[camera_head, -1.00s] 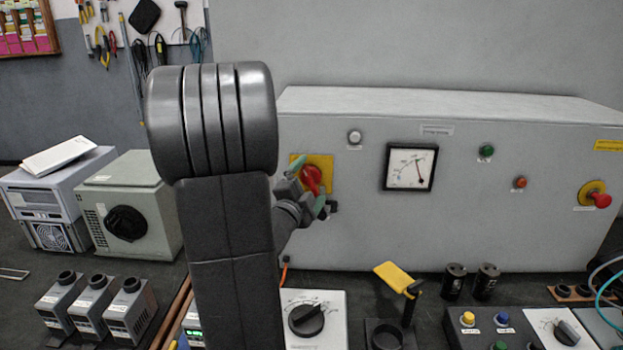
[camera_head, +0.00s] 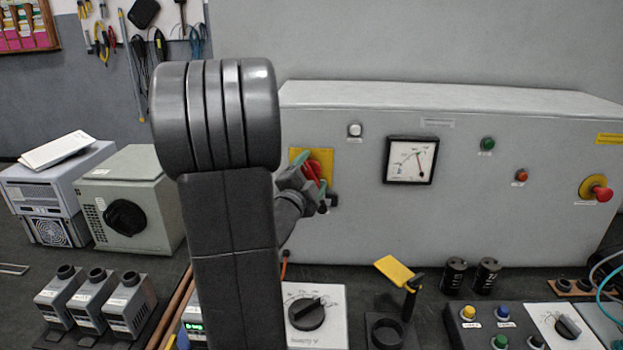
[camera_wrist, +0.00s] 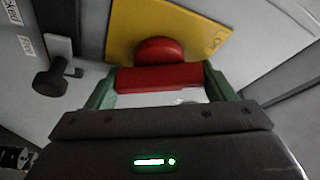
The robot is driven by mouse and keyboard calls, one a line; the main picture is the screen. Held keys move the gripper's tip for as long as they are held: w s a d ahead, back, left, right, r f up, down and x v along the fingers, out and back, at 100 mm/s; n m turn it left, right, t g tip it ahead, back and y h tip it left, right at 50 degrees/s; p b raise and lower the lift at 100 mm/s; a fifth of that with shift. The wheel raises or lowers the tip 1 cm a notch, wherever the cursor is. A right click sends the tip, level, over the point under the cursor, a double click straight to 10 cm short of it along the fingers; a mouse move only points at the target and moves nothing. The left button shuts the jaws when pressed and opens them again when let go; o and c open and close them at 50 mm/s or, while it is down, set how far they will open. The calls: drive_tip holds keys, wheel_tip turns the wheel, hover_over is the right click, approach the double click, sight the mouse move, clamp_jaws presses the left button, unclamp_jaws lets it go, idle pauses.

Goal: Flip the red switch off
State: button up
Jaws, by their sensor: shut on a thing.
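The red switch (camera_head: 313,171) is a red rotary handle on a yellow plate (camera_head: 325,158), on the front of the grey cabinet. In the wrist view its red handle bar (camera_wrist: 158,77) lies between the green fingertips of my gripper (camera_wrist: 160,85), with the round red hub (camera_wrist: 159,49) behind it on the yellow plate (camera_wrist: 190,22). My gripper (camera_head: 311,181) is shut on the handle. Part of the handle is hidden by my gripper in the head view.
An analog meter (camera_head: 410,160) sits on the cabinet, right of the switch. A red emergency knob (camera_head: 600,193) is at the far right. A black lever (camera_wrist: 50,82) sits beside the plate. A yellow-handled switch (camera_head: 394,270) and a dial box (camera_head: 318,330) stand below.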

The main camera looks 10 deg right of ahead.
drive_tip(key=n+b, duration=0.1)
drive_tip(key=n+t+b, duration=0.1)
drive_tip(key=b, duration=0.1)
drive_tip(key=shift+f+n, duration=0.25)
drive_tip(key=shift+n, duration=0.05)
drive_tip(key=shift+r+n+t+y+b, duration=0.15)
drive_tip(key=shift+n+t+b, duration=0.05)
drive_tip(key=shift+n+b, duration=0.25)
drive_tip(key=shift+r+n+t+y+b, duration=0.1)
drive_tip(key=shift+n+t+y+b, duration=0.15)
drive_tip(key=shift+n, duration=0.3)
drive_tip(key=o, duration=1)
drive_tip(key=b+v, duration=0.1)
drive_tip(key=v, duration=1.3)
drive_tip(key=shift+a+b, duration=0.1)
drive_tip(key=shift+b, duration=0.2)
drive_tip(key=shift+w, duration=0.15)
